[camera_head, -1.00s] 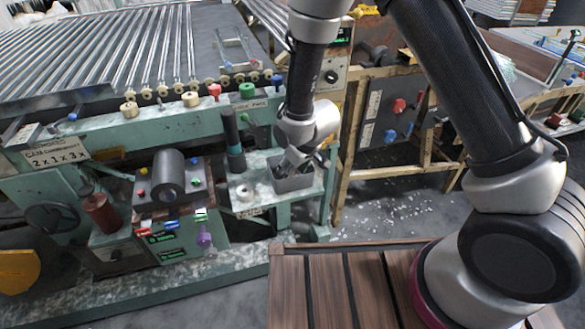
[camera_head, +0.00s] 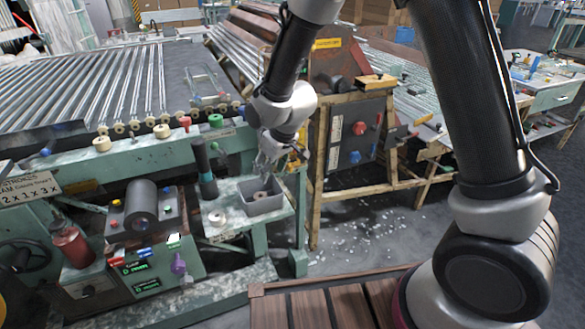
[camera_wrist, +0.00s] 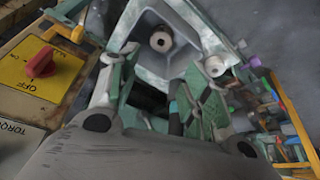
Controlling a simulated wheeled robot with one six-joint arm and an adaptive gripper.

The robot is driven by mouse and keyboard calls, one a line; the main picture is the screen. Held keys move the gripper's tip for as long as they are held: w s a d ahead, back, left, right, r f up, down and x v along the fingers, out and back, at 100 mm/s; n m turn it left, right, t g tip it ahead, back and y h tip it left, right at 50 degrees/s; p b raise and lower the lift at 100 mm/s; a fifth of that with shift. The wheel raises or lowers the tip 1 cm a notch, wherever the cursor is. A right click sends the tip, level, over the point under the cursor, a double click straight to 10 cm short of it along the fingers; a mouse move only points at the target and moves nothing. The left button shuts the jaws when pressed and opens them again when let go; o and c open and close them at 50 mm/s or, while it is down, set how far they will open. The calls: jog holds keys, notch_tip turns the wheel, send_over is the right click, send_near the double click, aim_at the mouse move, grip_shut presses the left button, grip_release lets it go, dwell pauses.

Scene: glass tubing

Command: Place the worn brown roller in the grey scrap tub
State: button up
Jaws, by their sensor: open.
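The grey scrap tub (camera_head: 262,209) stands on the green machine's side shelf. A small brownish roller (camera_head: 262,195) lies inside it, apart from my gripper. In the wrist view the tub (camera_wrist: 135,25) shows at the top, with the roller (camera_wrist: 154,36) on its floor, pale in that light and with a dark central hole. My gripper (camera_head: 263,164) is above the tub, pointing down and empty. In the wrist view its fingers (camera_wrist: 165,90) are spread apart with nothing between them.
A pale roller (camera_head: 217,218) sits on the shelf left of the tub. A dark upright cylinder (camera_head: 205,170) stands behind it. A wooden-framed control panel (camera_head: 358,135) with a red knob is close on the right.

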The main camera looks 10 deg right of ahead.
jog(key=s+d+r+m+h, duration=0.15)
jog(key=s+d+r, duration=0.25)
jog(key=d+r, duration=0.6)
jog(key=s+d+r+m, duration=0.3)
jog(key=d+r, duration=0.5)
jog(key=d, duration=0.3)
jog(key=s+d+r+m, duration=0.1)
jog(key=s+d+r, duration=0.2)
jog(key=s+d, duration=0.3)
jog(key=s+d+r+m+h, duration=0.1)
jog(key=s+d, duration=0.5)
jog(key=s, duration=0.6)
notch_tip(320, 180, up, 2)
jog(key=shift+s+r+m+t, duration=0.1)
jog(key=shift+s+m+t, duration=0.2)
jog(key=shift+m, duration=0.25)
